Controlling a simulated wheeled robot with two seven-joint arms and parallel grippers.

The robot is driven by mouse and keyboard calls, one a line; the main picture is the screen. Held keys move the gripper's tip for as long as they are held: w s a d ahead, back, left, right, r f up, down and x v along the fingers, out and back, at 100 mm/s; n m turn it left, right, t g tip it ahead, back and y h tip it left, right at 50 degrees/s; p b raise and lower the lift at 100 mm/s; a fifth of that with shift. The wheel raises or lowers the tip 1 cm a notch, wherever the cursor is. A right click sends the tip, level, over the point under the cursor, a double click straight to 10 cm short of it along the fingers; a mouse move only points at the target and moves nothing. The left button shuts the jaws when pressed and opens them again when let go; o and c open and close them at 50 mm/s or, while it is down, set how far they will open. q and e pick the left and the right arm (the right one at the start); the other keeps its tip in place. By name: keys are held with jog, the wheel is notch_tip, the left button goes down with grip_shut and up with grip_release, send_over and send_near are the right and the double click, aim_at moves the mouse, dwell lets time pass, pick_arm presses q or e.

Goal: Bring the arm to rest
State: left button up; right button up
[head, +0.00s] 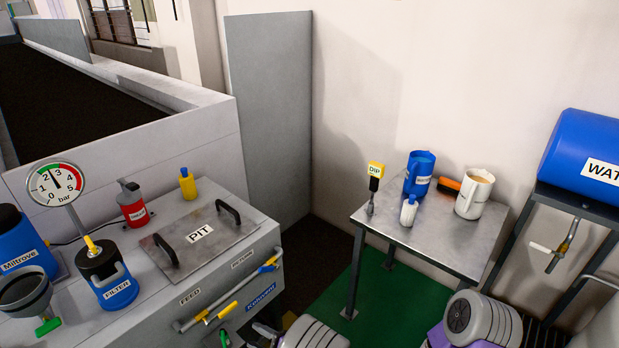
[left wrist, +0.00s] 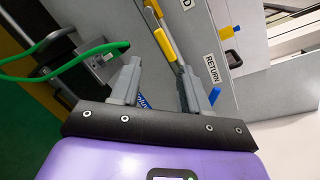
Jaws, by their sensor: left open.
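My left gripper shows in the left wrist view (left wrist: 160,74), with its two grey fingers apart and nothing between them. It points toward the front of the grey cabinet, where the yellow-handled pipe (left wrist: 166,44) and the RETURN label (left wrist: 213,67) show. In the head view only a little of my left arm and gripper shows at the bottom edge, in front of the cabinet (head: 262,300). My right arm shows at the bottom right. Its gripper is out of the picture.
A steel table (head: 440,243) holds a blue jug (head: 419,173), a white jug (head: 474,194), a small white bottle (head: 408,211) and the DIP stick (head: 373,185). The PIT lid (head: 200,248) lies on the cabinet. A green hose (left wrist: 35,72) runs near my left gripper. Green floor (head: 330,290) lies between.

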pick_arm(q)
jog(key=s+a+f+n+g+h, duration=0.3)
jog(key=s+a+f+g, duration=0.2)
jog(key=s+f+g, duration=0.4)
jog(key=s+d+f+n+g+h+p, duration=0.1)
jog(key=s+d+f+n+g+h, duration=0.1)
jog(key=s+h, duration=0.35)
jog(key=s+d+f+n+g+h+p, duration=0.1)
jog(key=s+d+n+g+h, duration=0.15)
jog(key=s, duration=0.55)
jog(key=s+d+r+n+h, duration=0.1)
jog(key=s+d+n+h, duration=0.1)
jog(key=d+n+h, duration=0.25)
jog(key=w+r+n+t, duration=0.1)
jog(key=n, duration=0.1)
jog(key=w+n+t+h+p, duration=0.1)
jog(key=w+t, duration=0.1)
jog(key=w+r+n+t+h, duration=0.1)
jog(key=n+t, duration=0.1)
jog(key=shift+w+d+r+n+p, duration=0.1)
jog(key=shift+w+r+n+p, duration=0.2)
jog(key=shift+w+p, duration=0.1)
pick_arm(e)
jog(key=r, duration=0.1)
jog(key=w+r, duration=0.1)
jog(key=r, duration=0.1)
jog(key=shift+r, duration=0.25)
